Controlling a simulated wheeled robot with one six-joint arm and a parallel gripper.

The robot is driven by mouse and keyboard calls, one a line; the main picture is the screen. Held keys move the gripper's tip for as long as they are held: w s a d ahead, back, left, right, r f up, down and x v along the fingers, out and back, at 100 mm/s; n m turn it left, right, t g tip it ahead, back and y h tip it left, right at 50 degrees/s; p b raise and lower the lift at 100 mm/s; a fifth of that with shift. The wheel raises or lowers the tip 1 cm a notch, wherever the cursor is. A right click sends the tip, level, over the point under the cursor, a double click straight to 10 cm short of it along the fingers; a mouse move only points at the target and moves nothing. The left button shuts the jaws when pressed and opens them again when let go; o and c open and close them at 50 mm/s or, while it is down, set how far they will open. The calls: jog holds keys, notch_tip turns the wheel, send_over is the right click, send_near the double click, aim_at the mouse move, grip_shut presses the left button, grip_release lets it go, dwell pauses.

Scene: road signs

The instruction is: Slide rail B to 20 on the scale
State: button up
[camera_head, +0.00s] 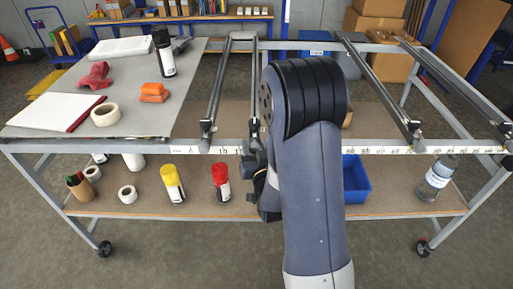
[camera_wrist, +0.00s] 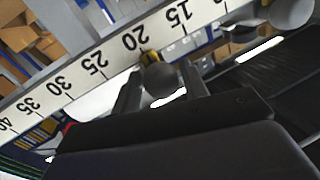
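In the wrist view a dark round knob (camera_wrist: 161,80) with a brass-coloured piece (camera_wrist: 150,57) sits at the scale (camera_wrist: 75,73). The brass piece is close to the 20 label, on its 15 side; the exact reading cannot be told. My gripper (camera_wrist: 160,78) has one finger on each side of the knob. Whether the fingers press on it is unclear.
Another rail (camera_head: 217,90) stands close to the left, and two more rails (camera_head: 375,85) (camera_head: 450,80) lie to the right. Bottles and a blue bin (camera_head: 356,180) are on the lower shelf.

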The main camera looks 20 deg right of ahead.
jog(key=shift+o, duration=1)
jog(key=shift+f, duration=0.1)
jog(key=shift+s, duration=0.2)
jog(key=s+b, duration=0.3)
jog(key=s, duration=0.7)
jog(key=shift+s+a, duration=0.25)
jog(key=shift+a, duration=0.15)
jog(key=shift+w, duration=0.15)
jog(key=w+p, duration=0.1)
jog(key=w, duration=0.2)
jog(key=w+p, duration=0.1)
jog(key=w, duration=0.3)
jog(key=w+d+p, duration=0.1)
jog(key=w, duration=0.2)
jog(key=shift+w, duration=0.35)
jog(key=shift+s+d, duration=0.2)
jog(key=shift+d, duration=0.15)
